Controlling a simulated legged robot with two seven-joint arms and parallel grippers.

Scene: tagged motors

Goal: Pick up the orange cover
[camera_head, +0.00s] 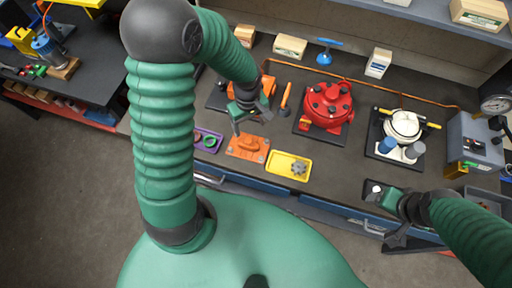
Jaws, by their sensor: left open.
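The orange cover (248,147) looks like a flat plate with a raised middle and lies near the bench's front edge. My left gripper (250,123) hangs just behind and above it, fingers apart, with nothing between them. The gripper appears apart from the cover. An orange unit (267,84) on a dark base stands behind the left gripper, partly hidden by my arm. My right gripper (385,214) is low at the right near the bench's front edge; its jaws are too unclear to read.
A purple tray (218,136) lies left of the cover, and a yellow tray (274,170) with a grey gear (299,168) lies right of it. An orange-handled tool (286,98), a red motor (327,103) and a white unit (402,126) stand farther right. A shelf overhangs the back.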

